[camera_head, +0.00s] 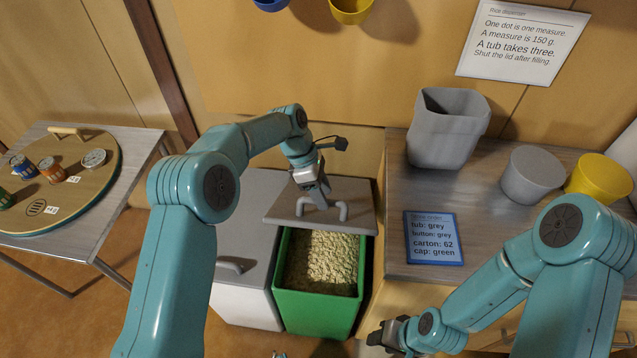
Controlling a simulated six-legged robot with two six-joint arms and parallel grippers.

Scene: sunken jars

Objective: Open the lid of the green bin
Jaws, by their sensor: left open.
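The green bin (316,313) stands on the floor in the middle, and pale grain (321,262) shows inside it. Its grey lid (361,222) is off the front of the opening and sits over the back part, so the bin stands open. A grey handle (343,210) is on the lid. My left gripper (319,202) is open at the handle, its fingers covering the handle's middle; contact cannot be told. My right gripper (381,337) is low, right of the bin, small and partly hidden by its own arm; its jaw state is unclear.
A white bin with a shut grey lid (257,220) adjoins on the left. The counter (485,205) on the right holds a grey carton (446,130), a grey tub (532,175), a yellow tub (600,178) and a blue card (433,238). A table (120,215) with a round board stands left.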

